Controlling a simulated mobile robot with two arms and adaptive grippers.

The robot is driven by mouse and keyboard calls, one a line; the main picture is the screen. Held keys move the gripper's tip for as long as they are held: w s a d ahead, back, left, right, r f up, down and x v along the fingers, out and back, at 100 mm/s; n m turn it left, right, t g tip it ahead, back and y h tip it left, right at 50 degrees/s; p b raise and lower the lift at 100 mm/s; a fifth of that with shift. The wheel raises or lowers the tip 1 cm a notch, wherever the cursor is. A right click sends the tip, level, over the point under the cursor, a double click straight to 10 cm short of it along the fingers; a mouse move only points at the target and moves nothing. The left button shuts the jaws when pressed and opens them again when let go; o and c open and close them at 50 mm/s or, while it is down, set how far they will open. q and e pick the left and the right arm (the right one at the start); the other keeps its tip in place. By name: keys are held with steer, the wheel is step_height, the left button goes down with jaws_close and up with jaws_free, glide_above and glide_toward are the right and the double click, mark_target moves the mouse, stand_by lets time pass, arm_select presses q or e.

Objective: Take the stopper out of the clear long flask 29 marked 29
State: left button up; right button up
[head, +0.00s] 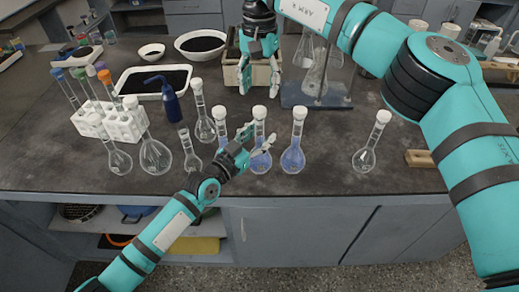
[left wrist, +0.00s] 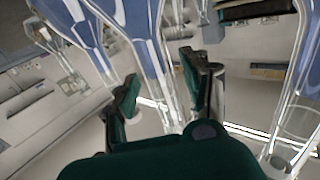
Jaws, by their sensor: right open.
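Several stoppered clear flasks stand on the bench: one (head: 364,158) alone at the right, one (head: 205,130) left of centre, and others (head: 155,155) by the rack. No number 29 is readable, so I cannot tell which is flask 29. My left gripper (head: 254,143) is among the blue-liquid flasks (head: 291,158), overlapping one of them in the head view. In the left wrist view its fingers (left wrist: 163,90) are apart, with a glass neck (left wrist: 165,98) showing between them; contact is unclear. My right gripper (head: 258,76) points down, open and empty, behind the flasks.
A white rack (head: 122,127) with colour-capped tubes stands left. A blue wash bottle (head: 171,104), a tray of dark grains (head: 153,68) and bowls (head: 200,44) lie behind. A stand (head: 318,97) with glassware is at the back.

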arm_select(q)
jaws_close()
stand_by(0.6)
